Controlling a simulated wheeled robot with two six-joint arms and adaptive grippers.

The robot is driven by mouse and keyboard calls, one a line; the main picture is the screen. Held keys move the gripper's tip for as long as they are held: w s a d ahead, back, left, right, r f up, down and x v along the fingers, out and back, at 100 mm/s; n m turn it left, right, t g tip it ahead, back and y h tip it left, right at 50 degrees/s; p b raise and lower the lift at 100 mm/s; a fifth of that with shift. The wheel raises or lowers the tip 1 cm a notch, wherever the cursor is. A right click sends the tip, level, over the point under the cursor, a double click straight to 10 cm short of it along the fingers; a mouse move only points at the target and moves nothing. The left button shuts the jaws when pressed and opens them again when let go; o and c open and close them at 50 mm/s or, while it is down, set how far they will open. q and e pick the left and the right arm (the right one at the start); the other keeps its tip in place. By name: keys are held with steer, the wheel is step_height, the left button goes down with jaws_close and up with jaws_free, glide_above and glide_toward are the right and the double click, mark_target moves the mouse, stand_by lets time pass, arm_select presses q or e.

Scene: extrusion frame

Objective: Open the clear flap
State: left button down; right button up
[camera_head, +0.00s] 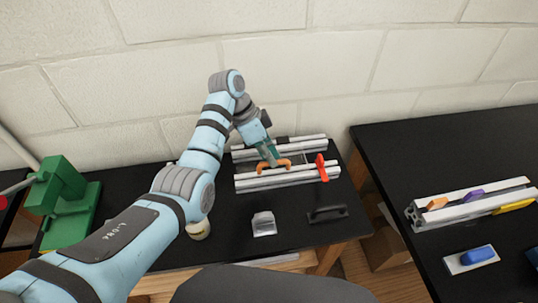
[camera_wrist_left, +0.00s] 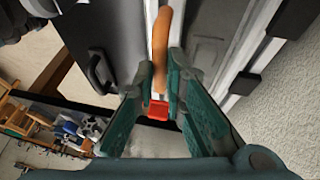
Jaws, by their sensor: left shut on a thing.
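An extrusion frame (camera_head: 246,183) of silver rails lies on the black table near the wall. An orange handle (camera_head: 285,162) sits on the frame, and it also shows in the left wrist view (camera_wrist_left: 161,40). A greyish panel (camera_wrist_left: 205,50) lies between the rails; I cannot tell for sure that it is the clear flap, and it looks flat. My left gripper (camera_head: 269,160) reaches down to the frame. In the left wrist view its green fingers (camera_wrist_left: 158,80) are closed on the orange handle from both sides. My right gripper is not in view.
A red clip (camera_head: 321,168) stands at the frame's right end. A black handle (camera_head: 327,213) and a small clear-grey block (camera_head: 263,223) lie in front. A green machine (camera_head: 68,205) stands at left. A second black table (camera_head: 440,150) at right holds another rail assembly (camera_head: 470,208).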

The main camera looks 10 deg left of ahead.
arm_select(q)
steer(key=shift+w+a+r+p, duration=0.1)
steer(key=shift+w+r+p, duration=0.2)
steer(key=shift+r+p, duration=0.15)
steer(key=shift+w+a+r+p, duration=0.1)
steer(key=shift+w+r+p, duration=0.2)
steer(key=shift+r, duration=0.25)
steer(key=shift+w+a+r, duration=0.2)
steer(key=shift+w+r, duration=0.15)
steer(key=shift+w+r+b, duration=0.15)
steer(key=shift+w+b, duration=0.1)
steer(key=shift+b, duration=0.15)
steer(key=b, duration=0.2)
steer(key=w+b, duration=0.1)
steer(key=b, duration=0.1)
steer(key=shift+a+r+b, duration=0.25)
steer(key=shift+a+b, duration=0.1)
steer(key=shift+b, duration=0.05)
steer(key=shift+w+r+b, duration=0.1)
steer(key=shift+r+b, duration=0.15)
steer(key=shift+b, duration=0.3)
steer(key=shift+r, duration=0.15)
